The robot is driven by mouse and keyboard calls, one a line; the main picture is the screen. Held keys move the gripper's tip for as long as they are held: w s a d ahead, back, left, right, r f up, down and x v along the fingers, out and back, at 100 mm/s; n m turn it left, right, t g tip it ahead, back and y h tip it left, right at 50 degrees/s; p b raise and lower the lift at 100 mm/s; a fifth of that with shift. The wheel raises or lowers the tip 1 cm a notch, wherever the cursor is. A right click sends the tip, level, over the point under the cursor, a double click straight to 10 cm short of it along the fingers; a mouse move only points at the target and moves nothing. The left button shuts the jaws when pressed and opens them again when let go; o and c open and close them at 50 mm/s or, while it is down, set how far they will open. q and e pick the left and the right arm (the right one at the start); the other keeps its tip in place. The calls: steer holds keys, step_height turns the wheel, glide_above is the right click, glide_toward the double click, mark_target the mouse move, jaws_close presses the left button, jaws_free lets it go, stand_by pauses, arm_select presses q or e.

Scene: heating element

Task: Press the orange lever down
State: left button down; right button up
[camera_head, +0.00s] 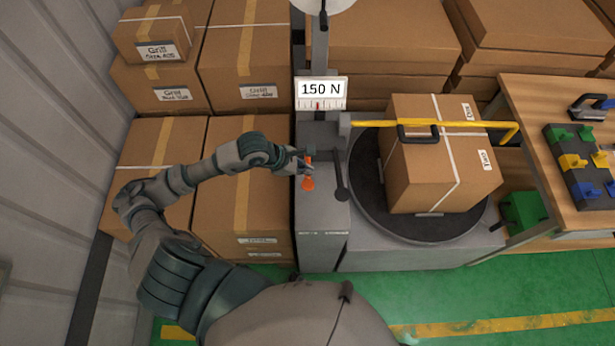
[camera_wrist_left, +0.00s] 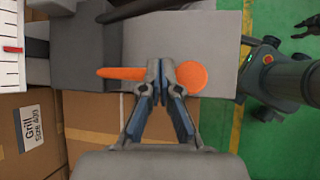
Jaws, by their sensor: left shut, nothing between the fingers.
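The orange lever (camera_head: 307,184) stands on the front of the grey machine (camera_head: 322,225), its round knob toward me. In the left wrist view its thin arm (camera_wrist_left: 120,73) shows left of the fingers and its round knob (camera_wrist_left: 192,76) right of them. My left gripper (camera_head: 301,164) is at the lever; its fingertips (camera_wrist_left: 160,69) are shut, with nothing held, and overlap the middle of the lever in the picture. They hide that part, and I cannot tell whether they touch it. A dark claw-like shape, perhaps my right gripper (camera_wrist_left: 307,23), shows at the wrist view's top right edge.
A black-knobbed lever (camera_head: 342,192) stands just right of the orange lever. A gauge sign (camera_head: 321,90) reads 150 N. A carton (camera_head: 425,165) sits on the round turntable (camera_head: 365,190) under a yellow bar (camera_head: 465,124). Stacked boxes (camera_head: 245,180) stand close at left.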

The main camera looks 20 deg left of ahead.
mark_target(303, 182)
stand_by(0.8)
arm_select(q)
steer(key=shift+s+d+f+b, duration=0.15)
steer(key=shift+f+b, duration=0.2)
steer(key=shift+b, duration=0.2)
stand_by(0.3)
steer(key=shift+s+d+f+b, duration=0.1)
steer(key=shift+s+f+b, duration=0.15)
steer(key=shift+f+b, duration=0.5)
steer(key=shift+s+d+f+b, duration=0.1)
steer(key=shift+s+f+b, duration=0.15)
steer(key=shift+f+b, duration=0.5)
steer(key=shift+s+d+f+b, duration=0.1)
steer(key=shift+s+f+b, duration=0.15)
steer(key=shift+f+b, duration=0.5)
stand_by(1.6)
stand_by(0.6)
steer(key=shift+w+a+r+p, duration=0.1)
steer(key=shift+w+r+p, duration=0.15)
steer(key=shift+r+p, duration=0.45)
steer(key=shift+w+a+r+p, duration=0.1)
steer(key=shift+w+r+p, duration=0.15)
steer(key=shift+r, duration=0.85)
steer(key=shift+w+a+r+p, duration=0.1)
steer(key=shift+w+r+p, duration=0.1)
steer(key=shift+r+p, duration=0.55)
steer(key=shift+w+r, duration=0.1)
steer(key=shift+r, duration=0.05)
